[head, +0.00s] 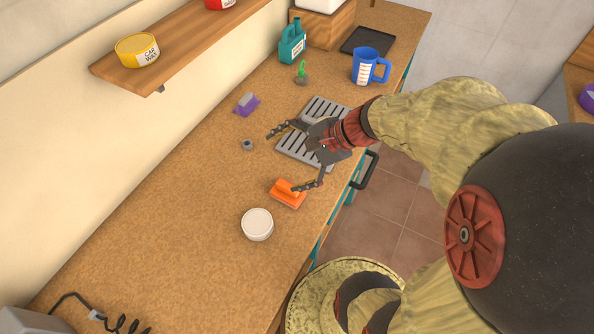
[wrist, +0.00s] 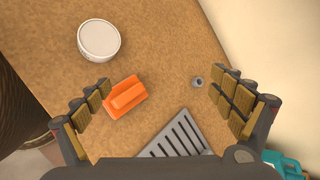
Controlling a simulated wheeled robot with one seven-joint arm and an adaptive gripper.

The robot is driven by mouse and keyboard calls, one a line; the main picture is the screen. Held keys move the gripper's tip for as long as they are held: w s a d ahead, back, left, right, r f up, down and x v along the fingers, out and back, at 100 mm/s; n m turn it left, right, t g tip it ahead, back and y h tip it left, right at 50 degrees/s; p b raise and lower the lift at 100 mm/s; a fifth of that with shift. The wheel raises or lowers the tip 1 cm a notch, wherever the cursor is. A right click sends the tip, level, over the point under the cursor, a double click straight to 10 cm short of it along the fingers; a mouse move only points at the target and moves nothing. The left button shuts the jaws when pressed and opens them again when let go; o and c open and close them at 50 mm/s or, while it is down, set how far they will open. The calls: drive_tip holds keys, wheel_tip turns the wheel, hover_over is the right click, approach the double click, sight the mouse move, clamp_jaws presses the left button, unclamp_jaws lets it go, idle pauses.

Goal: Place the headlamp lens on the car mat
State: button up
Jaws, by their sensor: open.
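A round, off-white, disc-like thing with a raised rim, which looks like the headlamp lens (head: 257,224), lies on the cork-coloured worktop; it also shows at the top left of the wrist view (wrist: 99,39). A flat black rimmed mat, which looks like the car mat (head: 367,41), lies bare at the worktop's far end. I cannot be sure of either identity. My gripper (head: 284,161) is open and empty above the worktop, between the lens and the mat, nearer the lens. In the wrist view the open fingers (wrist: 164,84) have no object gripped between them.
An orange block (head: 288,194), a grey slotted grate (head: 294,150) and a small metal nut (head: 247,145) lie around my gripper. A purple item (head: 246,105), blue jug (head: 366,67) and teal bottle (head: 292,43) stand farther back. A shelf (head: 178,45) overhangs the left.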

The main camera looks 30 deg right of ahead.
drive_tip(key=s+a+r+n+h, duration=0.3)
drive_tip(key=s+r+n+h, duration=0.3)
drive_tip(key=n, duration=1.1)
drive_tip(key=s+r, duration=0.3)
drive_tip(key=s, duration=0.1)
drive_tip(key=shift+r+h, duration=0.25)
drive_tip(key=shift+h, duration=0.05)
